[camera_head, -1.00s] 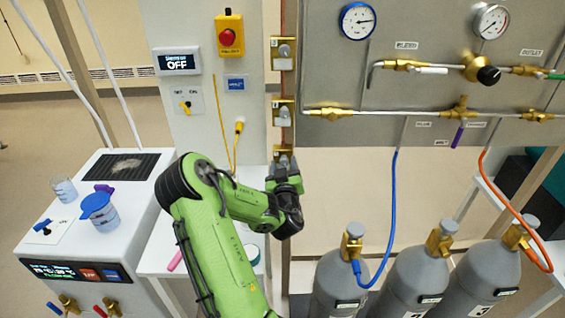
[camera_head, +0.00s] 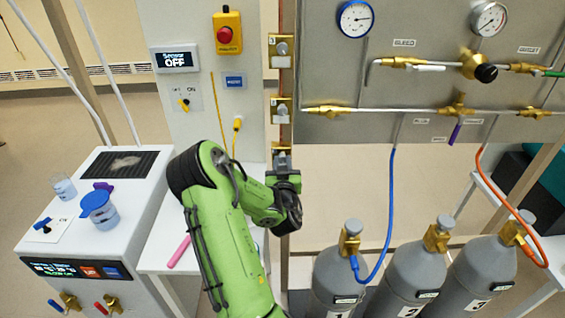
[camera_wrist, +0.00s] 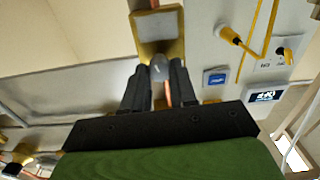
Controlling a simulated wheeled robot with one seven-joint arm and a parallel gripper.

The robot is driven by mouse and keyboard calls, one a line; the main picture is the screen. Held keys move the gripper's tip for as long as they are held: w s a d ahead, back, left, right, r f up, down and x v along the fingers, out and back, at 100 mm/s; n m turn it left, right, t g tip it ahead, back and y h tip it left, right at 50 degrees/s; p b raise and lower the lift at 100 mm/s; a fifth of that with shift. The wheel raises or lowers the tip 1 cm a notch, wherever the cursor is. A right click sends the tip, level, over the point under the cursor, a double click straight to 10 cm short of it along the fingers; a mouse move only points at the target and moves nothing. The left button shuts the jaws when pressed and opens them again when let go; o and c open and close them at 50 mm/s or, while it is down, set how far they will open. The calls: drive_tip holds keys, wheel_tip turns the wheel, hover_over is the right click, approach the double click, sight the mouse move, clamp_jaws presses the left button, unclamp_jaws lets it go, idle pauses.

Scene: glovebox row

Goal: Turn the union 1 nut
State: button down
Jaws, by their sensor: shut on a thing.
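The union 1 nut is a rounded grey piece (camera_wrist: 159,68) in front of a brass block (camera_wrist: 158,35) in the wrist view. My gripper (camera_wrist: 160,80) has its two black fingers on either side of it, shut on it. In the head view my gripper (camera_head: 284,172) is at the lowest brass block (camera_head: 281,151) on the copper pipe, and my wrist hides most of the nut there. Two more brass blocks with grey nuts, marked 2 (camera_head: 281,111) and 3 (camera_head: 281,51), sit above it on the same pipe.
A grey gauge panel (camera_head: 440,70) stands right of the pipe, with grey gas cylinders (camera_head: 340,275) below it. Left of the pipe are a yellow emergency-stop box (camera_head: 228,32) and a display reading OFF (camera_head: 176,58). A white bench (camera_head: 75,215) carries beakers at the left.

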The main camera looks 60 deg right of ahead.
drive_tip(key=shift+m+p, duration=0.65)
drive_tip(key=shift+m, duration=0.95)
drive_tip(key=c, duration=0.9)
unclamp_jaws()
drive_tip(key=shift+f, duration=0.1)
